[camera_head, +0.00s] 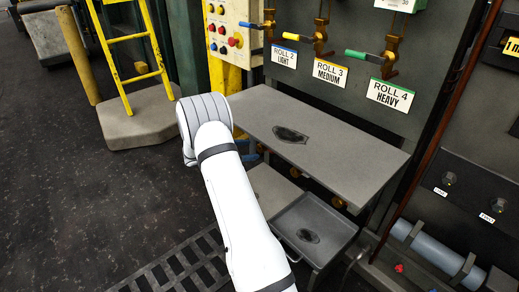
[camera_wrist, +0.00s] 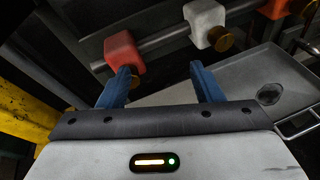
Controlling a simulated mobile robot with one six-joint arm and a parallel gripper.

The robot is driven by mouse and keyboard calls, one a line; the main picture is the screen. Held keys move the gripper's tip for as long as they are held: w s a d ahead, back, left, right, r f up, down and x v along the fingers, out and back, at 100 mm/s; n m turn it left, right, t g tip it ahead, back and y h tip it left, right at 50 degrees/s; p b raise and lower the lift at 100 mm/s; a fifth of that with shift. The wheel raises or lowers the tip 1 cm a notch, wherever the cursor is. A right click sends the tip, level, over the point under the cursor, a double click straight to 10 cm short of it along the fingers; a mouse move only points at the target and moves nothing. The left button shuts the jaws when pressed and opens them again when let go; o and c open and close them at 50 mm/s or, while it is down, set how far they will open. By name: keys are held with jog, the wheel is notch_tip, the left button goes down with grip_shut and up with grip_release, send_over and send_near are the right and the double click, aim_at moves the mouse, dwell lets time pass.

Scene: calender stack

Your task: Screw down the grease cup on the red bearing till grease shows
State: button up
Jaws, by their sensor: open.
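In the wrist view the red bearing (camera_wrist: 122,50) sits on a grey shaft at the upper left. Its brass grease cup (camera_wrist: 134,82) shows beside the left finger, partly hidden by it. I cannot tell whether they touch, and I see no grease. My gripper (camera_wrist: 160,80) has two blue fingers spread wide with nothing between them. In the head view the red bearing is hidden under the shelf, and my gripper is mostly hidden behind my white arm.
A white bearing (camera_wrist: 207,22) with a brass cup (camera_wrist: 221,39) is right of the red one. A grey tray (camera_wrist: 240,80) lies to the right. In the head view a grey shelf (camera_head: 340,150) overhangs the area. A yellow ladder (camera_head: 130,38) stands at left.

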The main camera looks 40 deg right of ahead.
aim_at(259, 149)
jog(key=w+d+f+n+t+h, duration=0.1)
jog(key=w+f, duration=0.1)
jog(key=f, duration=0.1)
jog(key=w+d+f+n+t+h, duration=0.1)
jog(key=w+d+f+n, duration=0.1)
jog(key=f, duration=0.1)
jog(key=w+d+f+n+t+h, duration=0.1)
jog(key=w+f+n, duration=0.1)
jog(key=f, duration=0.1)
jog(key=shift+d, duration=0.4)
jog(key=d+b, duration=0.1)
jog(key=d, duration=0.1)
jog(key=d+b, duration=0.1)
jog(key=d, duration=0.1)
jog(key=w+d+b, duration=0.1)
jog(key=d, duration=0.1)
jog(key=shift+d+f, duration=0.1)
jog(key=shift+d, duration=0.25)
jog(key=shift+d+n, duration=0.3)
jog(key=shift+c, duration=0.6)
